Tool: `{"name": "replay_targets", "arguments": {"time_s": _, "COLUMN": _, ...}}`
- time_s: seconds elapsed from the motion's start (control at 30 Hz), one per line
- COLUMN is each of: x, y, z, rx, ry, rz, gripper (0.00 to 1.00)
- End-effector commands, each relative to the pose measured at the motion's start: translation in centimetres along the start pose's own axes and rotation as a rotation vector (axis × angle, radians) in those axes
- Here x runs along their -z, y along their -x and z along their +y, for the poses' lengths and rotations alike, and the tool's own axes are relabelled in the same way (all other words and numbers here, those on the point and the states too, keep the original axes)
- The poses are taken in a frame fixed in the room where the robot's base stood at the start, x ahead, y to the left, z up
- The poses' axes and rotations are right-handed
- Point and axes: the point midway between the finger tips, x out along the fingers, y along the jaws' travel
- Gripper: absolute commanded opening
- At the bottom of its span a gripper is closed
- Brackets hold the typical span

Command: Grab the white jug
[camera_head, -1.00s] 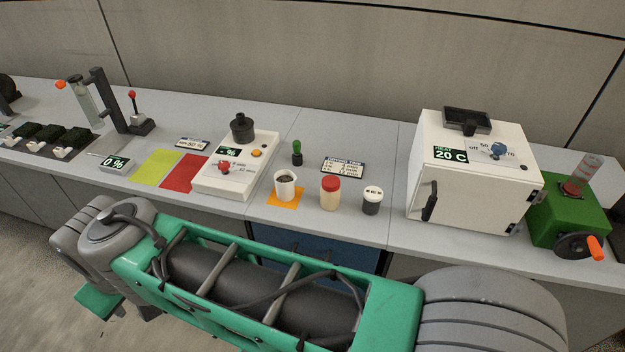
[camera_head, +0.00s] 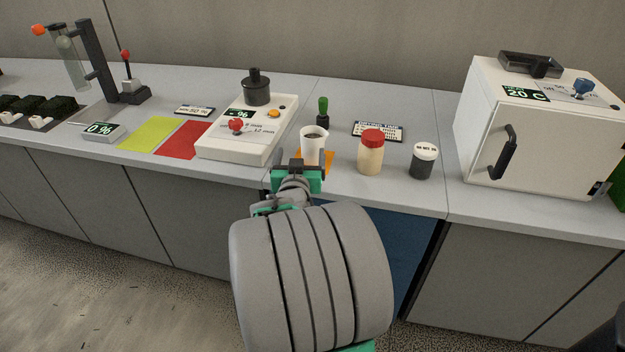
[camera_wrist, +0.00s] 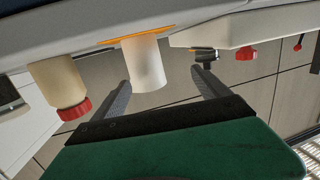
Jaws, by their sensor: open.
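The white jug (camera_head: 314,141) stands upright on an orange mat (camera_head: 329,158) near the bench's front edge, with dark contents inside. My gripper (camera_head: 297,170) is in front of it and hides its lower part in the head view. The wrist view is upside down; there the jug (camera_wrist: 148,68) appears between the two finger lines, closer to the left finger. The fingers of my gripper (camera_wrist: 161,76) are spread and hold nothing. I cannot tell whether the fingertips reach beside the jug.
A red-capped jar (camera_head: 371,153) and a white-lidded dark jar (camera_head: 423,161) stand to the right. A white device with a red knob (camera_head: 250,128) is close on the left. A green-handled stamp (camera_head: 323,112) stands behind. A white oven (camera_head: 543,128) is farther right.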

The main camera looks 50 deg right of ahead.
Motion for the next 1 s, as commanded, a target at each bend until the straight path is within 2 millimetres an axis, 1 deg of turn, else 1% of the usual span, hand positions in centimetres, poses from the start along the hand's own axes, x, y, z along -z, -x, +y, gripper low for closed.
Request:
{"name": "replay_targets", "arguments": {"time_s": 0.03, "x": -1.8, "y": -0.5, "z": 1.4, "rx": -0.021, "ry": 0.003, "rz": 0.041, "gripper": 0.86}}
{"name": "replay_targets", "arguments": {"time_s": 0.13, "x": -1.6, "y": -0.9, "z": 2.5, "rx": -0.037, "ry": 0.010, "rz": 0.093, "gripper": 0.86}}
{"name": "replay_targets", "arguments": {"time_s": 0.27, "x": -0.9, "y": -2.4, "z": 2.7, "rx": -0.037, "ry": 0.010, "rz": 0.104, "gripper": 0.86}}
{"name": "replay_targets", "arguments": {"time_s": 0.37, "x": -0.8, "y": -3.8, "z": 2.7, "rx": -0.036, "ry": 0.010, "rz": 0.102, "gripper": 0.86}}
{"name": "replay_targets", "arguments": {"time_s": 0.5, "x": -0.7, "y": -6.3, "z": 2.7, "rx": -0.036, "ry": 0.010, "rz": 0.101, "gripper": 0.86}}
{"name": "replay_targets", "arguments": {"time_s": 0.6, "x": -0.5, "y": -7.8, "z": 2.7, "rx": -0.034, "ry": 0.010, "rz": 0.101, "gripper": 0.86}}
{"name": "replay_targets", "arguments": {"time_s": 0.7, "x": -0.4, "y": -8.4, "z": 2.7, "rx": -0.033, "ry": 0.011, "rz": 0.101, "gripper": 0.86}}
{"name": "replay_targets", "arguments": {"time_s": 0.87, "x": -0.4, "y": -8.3, "z": 2.6, "rx": -0.032, "ry": 0.011, "rz": 0.101, "gripper": 0.86}}
{"name": "replay_targets", "arguments": {"time_s": 1.0, "x": -0.4, "y": -8.3, "z": 2.6, "rx": -0.032, "ry": 0.011, "rz": 0.101, "gripper": 0.74}}
